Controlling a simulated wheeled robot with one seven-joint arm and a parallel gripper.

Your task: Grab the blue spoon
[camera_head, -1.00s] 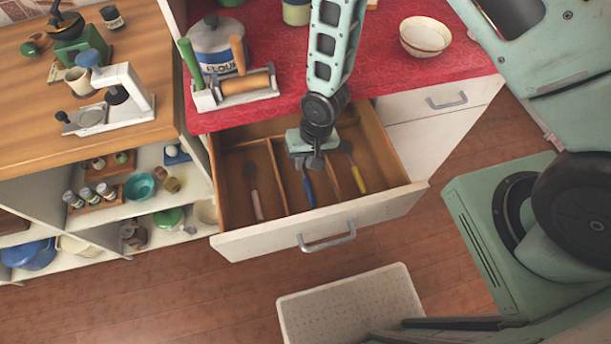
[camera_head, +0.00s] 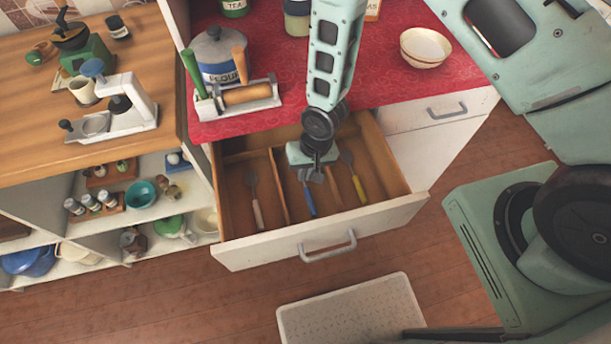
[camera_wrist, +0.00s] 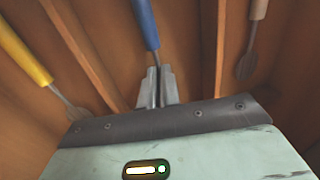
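The blue spoon (camera_head: 309,200) lies in the middle compartment of the open drawer (camera_head: 235,252). Its blue handle points toward the drawer front and also shows in the wrist view (camera_wrist: 146,22). My gripper (camera_head: 314,175) reaches down into the drawer over the spoon's far part. In the wrist view, the fingers (camera_wrist: 156,88) are close together, with the spoon's neck between them just past the blue handle. The spoon's far end is hidden behind the gripper.
A yellow-handled utensil (camera_head: 358,186) lies right of a wooden divider, and a pale pink-handled one (camera_head: 257,212) lies in the left compartment. The dividers stand close on both sides of my gripper. The red counter (camera_head: 380,75) overhangs behind the drawer.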

